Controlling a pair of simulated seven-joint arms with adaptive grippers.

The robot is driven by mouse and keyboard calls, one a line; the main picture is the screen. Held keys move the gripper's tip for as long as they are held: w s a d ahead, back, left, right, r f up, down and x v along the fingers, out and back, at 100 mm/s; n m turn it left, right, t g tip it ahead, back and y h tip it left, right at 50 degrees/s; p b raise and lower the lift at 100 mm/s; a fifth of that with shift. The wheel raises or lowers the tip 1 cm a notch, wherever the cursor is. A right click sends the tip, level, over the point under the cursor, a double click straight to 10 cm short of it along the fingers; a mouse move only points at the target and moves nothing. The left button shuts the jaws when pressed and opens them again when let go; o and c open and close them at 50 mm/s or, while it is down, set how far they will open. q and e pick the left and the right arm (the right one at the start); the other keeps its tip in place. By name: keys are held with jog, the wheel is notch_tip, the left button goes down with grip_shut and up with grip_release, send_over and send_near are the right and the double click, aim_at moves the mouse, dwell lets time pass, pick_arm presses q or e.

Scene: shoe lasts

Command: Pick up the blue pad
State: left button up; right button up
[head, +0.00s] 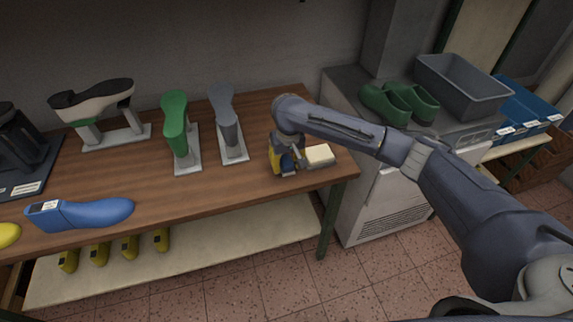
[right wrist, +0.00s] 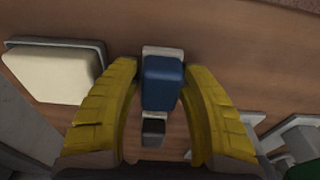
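The blue pad (head: 287,162) is near the front right of the wooden table, partly hidden by my right gripper. In the right wrist view the blue pad (right wrist: 163,82) is a small rounded blue block with a pale end at the top and a dark piece below it. My right gripper (right wrist: 161,72), with yellow fingers, is open around it, one finger on each side. Narrow gaps seem to show beside the pad; contact is not clear. In the head view the right gripper (head: 280,158) is low at the table. My left gripper is not in view.
A cream block in a grey holder (head: 319,155) is just right of the gripper. Grey (head: 226,120) and green (head: 176,125) lasts stand on the left, with a blue last (head: 85,213) at the front. A cabinet (head: 385,190) stands past the table's right edge.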

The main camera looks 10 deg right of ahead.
aim_at(287, 160)
jog(key=c, duration=0.8)
jog(key=shift+c, duration=0.2)
notch_tip(287, 160, up, 20)
jog(key=shift+r, duration=0.1)
dwell(0.4)
